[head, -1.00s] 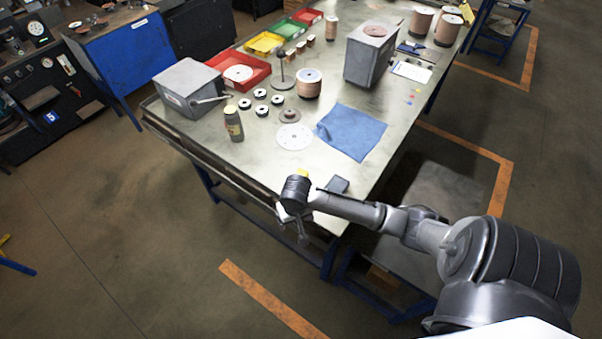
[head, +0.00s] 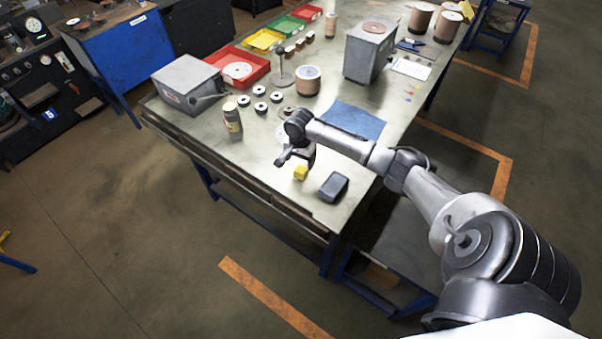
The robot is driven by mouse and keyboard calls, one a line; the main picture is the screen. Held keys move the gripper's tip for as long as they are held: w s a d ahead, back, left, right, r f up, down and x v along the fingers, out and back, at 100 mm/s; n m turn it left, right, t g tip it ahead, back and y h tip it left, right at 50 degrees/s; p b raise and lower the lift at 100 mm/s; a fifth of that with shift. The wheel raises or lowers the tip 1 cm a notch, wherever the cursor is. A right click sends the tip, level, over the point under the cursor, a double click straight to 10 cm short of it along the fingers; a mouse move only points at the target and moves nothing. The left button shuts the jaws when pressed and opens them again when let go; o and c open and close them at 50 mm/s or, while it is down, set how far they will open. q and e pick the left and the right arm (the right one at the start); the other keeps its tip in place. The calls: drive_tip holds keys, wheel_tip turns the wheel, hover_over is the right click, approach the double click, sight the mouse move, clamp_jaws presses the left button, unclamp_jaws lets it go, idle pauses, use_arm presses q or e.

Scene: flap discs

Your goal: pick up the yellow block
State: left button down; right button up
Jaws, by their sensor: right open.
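The small yellow block (head: 301,173) sits on the metal table (head: 262,195) near its front right corner. My right gripper (head: 281,163) is open and empty, above the table and just up and left of the block. It looks apart from the block, though its exact height is hard to tell. My right arm comes in from the right and covers part of the table behind the gripper. My left gripper is not in view.
A dark grey box-like object (head: 333,187) lies right of the block. A blue cloth (head: 352,121) lies behind my arm. A bottle (head: 232,120), several small rings and a spool (head: 307,80) stand further back. The table's front strip left of the block is clear.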

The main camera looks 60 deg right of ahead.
sight(301, 169)
drive_tip(key=shift+s+d+f+b, duration=0.1)
drive_tip(key=shift+f+b, duration=0.1)
drive_tip(key=shift+f, duration=1)
drive_tip(key=shift+s+f+b, duration=0.1)
drive_tip(key=shift+f+b, duration=0.05)
drive_tip(key=shift+f, duration=1.75)
drive_tip(key=shift+c, duration=0.3)
drive_tip(key=c, duration=0.9)
drive_tip(key=shift+r, duration=0.15)
drive_tip(key=shift+c, duration=0.2)
wheel_tip(301, 169, up, 4)
drive_tip(key=shift+r+p, duration=0.1)
drive_tip(key=shift+p, duration=0.3)
drive_tip(key=s+r+p, duration=0.2)
drive_tip(key=s+r, duration=0.4)
drive_tip(key=s, duration=0.5)
drive_tip(key=shift+s+d+r, duration=0.25)
drive_tip(key=shift+d, duration=0.05)
